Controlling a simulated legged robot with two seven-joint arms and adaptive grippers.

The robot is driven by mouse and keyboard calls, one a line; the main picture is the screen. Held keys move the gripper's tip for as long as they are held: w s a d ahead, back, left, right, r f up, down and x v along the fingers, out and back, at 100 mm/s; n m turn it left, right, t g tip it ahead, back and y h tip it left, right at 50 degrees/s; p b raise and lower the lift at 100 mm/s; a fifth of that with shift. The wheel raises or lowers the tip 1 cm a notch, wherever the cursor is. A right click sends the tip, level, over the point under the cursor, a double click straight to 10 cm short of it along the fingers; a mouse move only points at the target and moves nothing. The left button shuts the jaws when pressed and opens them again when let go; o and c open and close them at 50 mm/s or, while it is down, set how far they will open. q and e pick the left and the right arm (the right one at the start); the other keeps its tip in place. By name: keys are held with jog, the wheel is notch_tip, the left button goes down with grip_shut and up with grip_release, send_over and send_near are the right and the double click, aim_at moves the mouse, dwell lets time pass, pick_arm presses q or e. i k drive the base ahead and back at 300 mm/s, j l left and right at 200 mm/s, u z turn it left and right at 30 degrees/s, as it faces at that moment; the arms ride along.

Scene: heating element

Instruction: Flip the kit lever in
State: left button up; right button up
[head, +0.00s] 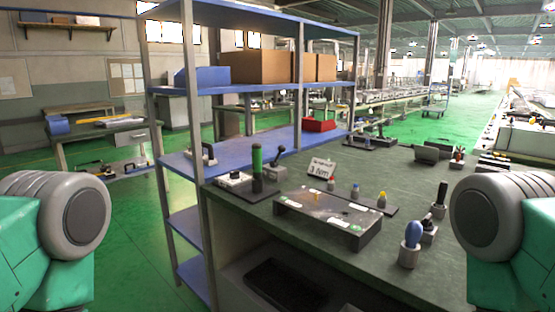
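I cannot tell for sure which part is the kit lever. Neither of my grippers is in view; only my teal-and-grey arm parts show at the left and right edges.
A sign reading 3 Nm (320,170) stands behind the box. Small colored-top pieces (356,191), a blue-handled tool (412,240) and a black-handled tool (440,198) stand to the right. A blue shelf rack (299,85) rises at the bench's left. Green floor is open further left.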

aim_at(282, 148)
jog(key=i+j+z, duration=0.3)
jog(key=i+j, duration=0.15)
jog(key=i+j+z, duration=0.15)
jog(key=j, duration=0.25)
jog(key=i+j+z, duration=0.15)
jog(key=j, duration=0.2)
jog(key=i+j+z, duration=0.15)
jog(key=j, duration=0.2)
jog(key=i+j+z, duration=0.15)
jog(key=j, duration=0.2)
jog(key=i+j+z, duration=0.15)
jog(key=j, duration=0.25)
